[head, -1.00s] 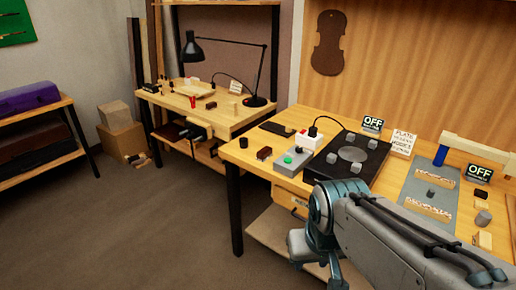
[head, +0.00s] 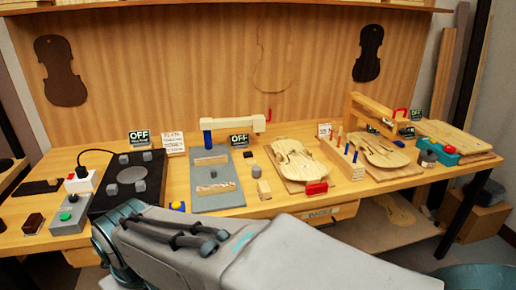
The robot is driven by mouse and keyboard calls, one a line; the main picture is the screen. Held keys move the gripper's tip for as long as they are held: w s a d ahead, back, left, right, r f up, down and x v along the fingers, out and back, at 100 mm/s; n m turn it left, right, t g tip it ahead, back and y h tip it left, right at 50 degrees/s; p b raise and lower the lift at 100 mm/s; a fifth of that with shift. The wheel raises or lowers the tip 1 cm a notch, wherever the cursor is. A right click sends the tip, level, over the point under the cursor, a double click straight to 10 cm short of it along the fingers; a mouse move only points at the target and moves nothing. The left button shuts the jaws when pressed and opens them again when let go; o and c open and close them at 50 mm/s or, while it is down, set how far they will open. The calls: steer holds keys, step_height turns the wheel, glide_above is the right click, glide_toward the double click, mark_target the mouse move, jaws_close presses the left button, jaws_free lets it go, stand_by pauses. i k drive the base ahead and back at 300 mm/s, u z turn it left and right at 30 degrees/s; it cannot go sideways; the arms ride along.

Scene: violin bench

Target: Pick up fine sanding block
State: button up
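I cannot tell for certain which piece is the fine sanding block. Several small blocks lie on the bench (head: 225,222). A dark brown block (head: 33,223) lies at the left front. A pale tan block (head: 264,189) lies right of the grey mat (head: 217,178). A small dark block (head: 249,154) lies farther back by the mat. My arm crosses the lower middle of the head view, in front of the bench, with its teal joint at the left. My gripper's fingertips do not show.
A black plate (head: 128,190) with grey cubes and a control box with a green button (head: 70,215) stand at left. A white-armed fixture (head: 232,124) stands behind the mat. Violin plates (head: 298,163), a peg rack (head: 342,158) and a red-and-teal device (head: 438,154) fill the right side.

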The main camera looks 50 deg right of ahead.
mark_target(33, 224)
steer(key=u, duration=0.75)
steer(key=k, duration=1.3)
steer(key=u, duration=0.65)
steer(key=i, duration=2.85)
steer(key=z, duration=0.65)
